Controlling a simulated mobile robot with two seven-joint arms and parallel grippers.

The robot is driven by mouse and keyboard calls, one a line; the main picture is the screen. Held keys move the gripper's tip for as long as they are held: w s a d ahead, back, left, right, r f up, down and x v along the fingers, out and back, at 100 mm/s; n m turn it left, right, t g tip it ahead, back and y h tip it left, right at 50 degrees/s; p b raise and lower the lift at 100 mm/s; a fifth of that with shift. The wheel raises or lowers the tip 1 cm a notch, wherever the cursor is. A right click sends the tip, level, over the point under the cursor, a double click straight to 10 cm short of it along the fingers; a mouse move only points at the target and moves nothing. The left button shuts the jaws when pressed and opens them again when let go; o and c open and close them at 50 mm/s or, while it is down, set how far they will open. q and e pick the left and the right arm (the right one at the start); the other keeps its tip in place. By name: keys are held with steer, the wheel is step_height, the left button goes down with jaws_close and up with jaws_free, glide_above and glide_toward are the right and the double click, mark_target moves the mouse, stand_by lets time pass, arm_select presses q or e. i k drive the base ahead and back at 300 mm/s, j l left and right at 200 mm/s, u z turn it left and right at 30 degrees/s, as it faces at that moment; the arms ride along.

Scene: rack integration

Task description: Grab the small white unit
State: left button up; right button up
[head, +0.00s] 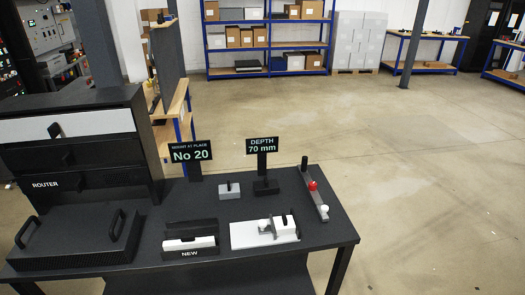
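A small white unit (190,243) lies in a black holder (189,252) marked NEW, near the front edge of the dark table (215,210). Only its top and part of its front show above the holder's wall. To its right, a white device with a black upright part (283,227) stands on a light plate (245,236). A small grey block with a black peg (229,190) stands farther back. Neither of my grippers is in the head view.
A black rack marked ROUTER (80,180) stands at the left, with a black handled panel (75,238) before it. Signs reading No 20 (190,152) and DEPTH 70 mm (262,145) stand behind. A bar with red and white knobs (314,195) lies at the right.

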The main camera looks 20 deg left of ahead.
mark_target(284, 225)
steer(key=l+u, duration=0.1)
steer(key=u, duration=1.35)
steer(key=l+u, duration=0.6)
steer(key=u, duration=0.2)
steer(key=l+u, duration=0.4)
steer(key=k+l+u, duration=0.3)
steer(key=l, duration=0.15)
steer(key=k+l+u, duration=0.3)
steer(key=i+l, duration=0.1)
steer(key=l, duration=0.05)
